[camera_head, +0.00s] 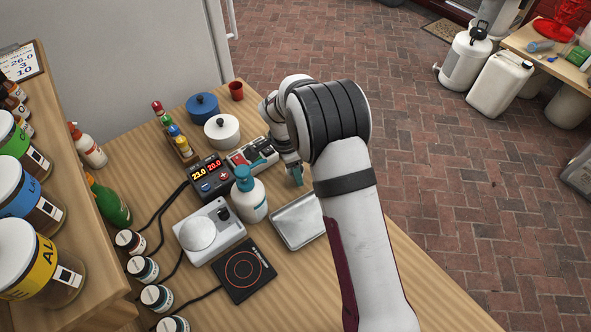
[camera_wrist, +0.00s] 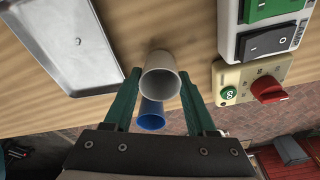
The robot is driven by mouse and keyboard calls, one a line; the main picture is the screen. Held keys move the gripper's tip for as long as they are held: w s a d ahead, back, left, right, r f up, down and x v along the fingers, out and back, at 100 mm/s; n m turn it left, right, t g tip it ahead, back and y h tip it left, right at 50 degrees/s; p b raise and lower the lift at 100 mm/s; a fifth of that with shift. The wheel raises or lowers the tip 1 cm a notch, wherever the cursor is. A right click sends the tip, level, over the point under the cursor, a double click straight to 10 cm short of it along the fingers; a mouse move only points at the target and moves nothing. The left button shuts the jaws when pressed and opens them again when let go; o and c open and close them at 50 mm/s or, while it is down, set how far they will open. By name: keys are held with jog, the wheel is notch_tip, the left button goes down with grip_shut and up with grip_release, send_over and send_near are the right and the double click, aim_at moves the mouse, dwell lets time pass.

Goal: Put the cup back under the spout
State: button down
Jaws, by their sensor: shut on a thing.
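My gripper (camera_wrist: 160,78) has two dark green fingers, closed on the sides of a pale grey cup (camera_wrist: 160,80). The cup's open mouth faces the wrist camera. A blue cup (camera_wrist: 151,115) shows just below it in the wrist view, apart from the fingers. In the head view my gripper (camera_head: 295,175) is by the table's right edge, right of the switch boxes and above the metal tray. The held cup is hidden there. I cannot make out a spout for certain; a white bottle with a teal pump head (camera_head: 249,195) stands left of my gripper.
The metal tray (camera_head: 299,220) lies near my gripper; it also shows in the wrist view (camera_wrist: 68,48). The switch box with a red knob (camera_wrist: 268,89) is close on the right there. A scale (camera_head: 205,236) and hot plate (camera_head: 244,271) stand left. Brick floor lies beyond the edge.

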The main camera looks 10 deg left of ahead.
jog(key=shift+f, duration=0.25)
jog(key=shift+f, duration=0.1)
jog(key=shift+c, duration=1)
grip_release()
